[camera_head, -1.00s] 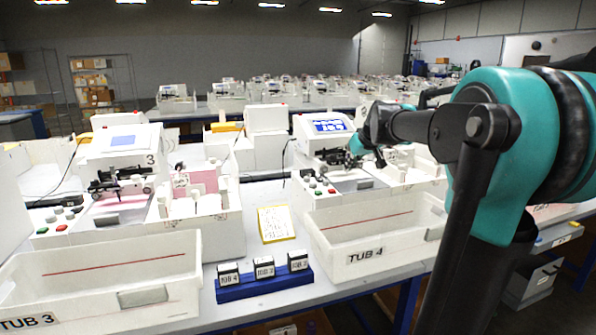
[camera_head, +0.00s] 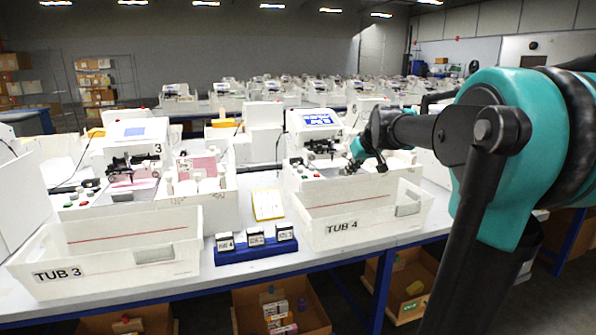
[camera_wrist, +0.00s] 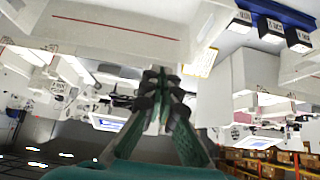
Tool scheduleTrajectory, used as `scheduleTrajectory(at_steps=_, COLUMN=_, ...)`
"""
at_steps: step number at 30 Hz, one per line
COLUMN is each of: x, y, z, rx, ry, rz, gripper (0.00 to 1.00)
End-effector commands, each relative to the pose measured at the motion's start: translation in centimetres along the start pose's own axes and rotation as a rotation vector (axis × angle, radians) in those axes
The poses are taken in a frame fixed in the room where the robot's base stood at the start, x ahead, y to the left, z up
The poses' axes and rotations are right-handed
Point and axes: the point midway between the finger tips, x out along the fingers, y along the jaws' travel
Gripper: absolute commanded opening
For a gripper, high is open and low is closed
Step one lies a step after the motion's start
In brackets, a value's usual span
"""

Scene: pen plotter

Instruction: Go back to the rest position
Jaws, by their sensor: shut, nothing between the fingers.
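My gripper (camera_head: 366,158) is shut and empty. In the head view it is in front of the right-hand plotter (camera_head: 318,135), above the back of the tub labelled TUB 4 (camera_head: 335,227). I cannot tell whether it touches anything. In the wrist view the fingers (camera_wrist: 160,85) show closed together in the middle, and the scene appears upside down. My teal arm fills the right side of the head view.
TUB 3 (camera_head: 75,272) stands at the left, before the plotter marked 3 (camera_head: 133,140). A blue holder (camera_head: 257,252) with three labelled blocks sits between the tubs. A yellow-edged sheet (camera_head: 268,204) lies behind it. Bins (camera_head: 283,311) sit below the table.

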Motion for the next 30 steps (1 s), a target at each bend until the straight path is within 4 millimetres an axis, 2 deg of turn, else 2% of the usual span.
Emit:
scheduleTrajectory(at_steps=5, x=0.6, y=-0.7, z=2.7, rx=0.017, ry=-0.024, rz=0.003, gripper=0.0)
scheduleTrajectory(at_steps=10, x=1.3, y=-1.5, z=6.3, rx=0.038, ry=-0.055, rz=0.009, gripper=0.0)
scheduleTrajectory(at_steps=14, x=1.9, y=-2.3, z=10.1, rx=0.063, ry=-0.089, rz=0.018, gripper=0.0)
scheduleTrajectory(at_steps=17, x=2.3, y=-3.1, z=13.9, rx=0.084, ry=-0.12, rz=0.028, gripper=0.0)
scheduleTrajectory(at_steps=20, x=2.7, y=-4.1, z=18.8, rx=0.115, ry=-0.159, rz=0.043, gripper=0.0)
scheduleTrajectory(at_steps=24, x=3.0, y=-5.8, z=27.9, rx=0.17, ry=-0.227, rz=0.08, gripper=0.0)
scheduleTrajectory(at_steps=27, x=2.8, y=-6.8, z=33.9, rx=0.207, ry=-0.27, rz=0.108, gripper=0.0)
scheduleTrajectory(at_steps=30, x=2.5, y=-7.5, z=38.4, rx=0.237, ry=-0.301, rz=0.133, gripper=0.0)
